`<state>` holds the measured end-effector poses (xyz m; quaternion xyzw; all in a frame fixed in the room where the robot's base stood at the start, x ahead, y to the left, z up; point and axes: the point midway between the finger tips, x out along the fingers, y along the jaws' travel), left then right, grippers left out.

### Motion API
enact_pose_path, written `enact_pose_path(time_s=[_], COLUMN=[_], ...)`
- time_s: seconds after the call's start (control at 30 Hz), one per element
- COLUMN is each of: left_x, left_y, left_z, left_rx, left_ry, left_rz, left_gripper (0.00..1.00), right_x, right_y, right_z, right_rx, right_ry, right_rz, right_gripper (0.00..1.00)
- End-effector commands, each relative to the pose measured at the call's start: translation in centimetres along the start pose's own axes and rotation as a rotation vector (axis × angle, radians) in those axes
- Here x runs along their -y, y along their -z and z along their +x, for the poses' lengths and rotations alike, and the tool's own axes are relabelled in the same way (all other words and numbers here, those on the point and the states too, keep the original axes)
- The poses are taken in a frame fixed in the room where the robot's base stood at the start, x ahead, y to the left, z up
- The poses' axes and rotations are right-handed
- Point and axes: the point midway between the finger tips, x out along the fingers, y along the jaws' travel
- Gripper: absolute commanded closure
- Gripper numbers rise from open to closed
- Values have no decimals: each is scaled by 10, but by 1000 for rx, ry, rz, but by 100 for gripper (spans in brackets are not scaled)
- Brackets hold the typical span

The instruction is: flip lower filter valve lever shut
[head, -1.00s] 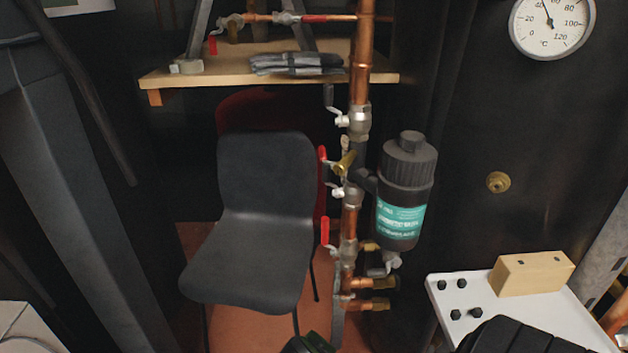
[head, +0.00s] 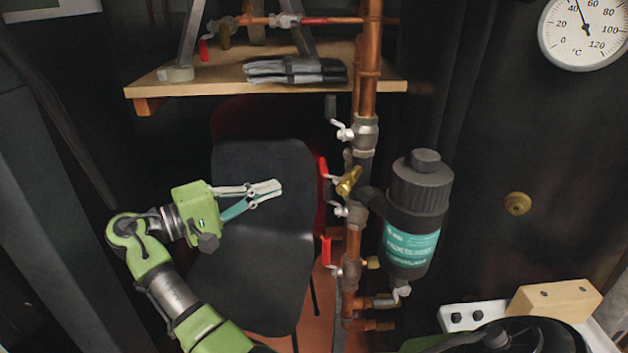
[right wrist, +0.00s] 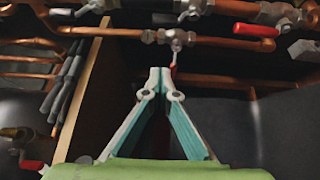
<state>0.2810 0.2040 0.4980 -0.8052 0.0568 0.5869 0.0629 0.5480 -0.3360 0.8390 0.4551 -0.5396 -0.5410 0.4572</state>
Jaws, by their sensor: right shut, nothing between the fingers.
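The lower filter valve lever (head: 326,250) has a red handle that stands upright beside the copper pipe, left of the black filter canister (head: 418,205) with its teal label. A red-handled lever (right wrist: 257,29), probably the same one, lies along the pipe in the right wrist view. My right gripper (head: 279,187) is shut and empty, in front of the dark chair, left of and above the lower lever, apart from it. My left gripper is out of view.
A second red lever (head: 322,170) and a brass valve handle (head: 348,181) sit higher on the pipe. A wooden shelf (head: 170,80) is above, a dark chair (head: 262,240) behind. A white surface with a wooden block (head: 553,299) is at lower right.

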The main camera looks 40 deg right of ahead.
Motion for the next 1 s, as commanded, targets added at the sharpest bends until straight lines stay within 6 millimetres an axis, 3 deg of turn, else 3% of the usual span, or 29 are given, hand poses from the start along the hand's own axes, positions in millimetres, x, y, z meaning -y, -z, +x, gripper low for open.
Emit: enact_pose_path(time_s=[0.37, 0.63, 0.83, 1.0], left_x=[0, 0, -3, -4], left_y=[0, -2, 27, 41], left_z=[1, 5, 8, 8], left_rx=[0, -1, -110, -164], left_ry=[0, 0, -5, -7], left_rz=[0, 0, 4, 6], left_gripper=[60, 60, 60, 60], right_x=[2, 2, 2, 3], right_y=[0, -1, -1, -23], right_z=[9, 59, 102, 93], right_rx=[0, 2, 2, -3], right_ry=[2, 1, 0, 4], right_rz=[2, 3, 3, 1], right_gripper=[100, 100, 100, 100])
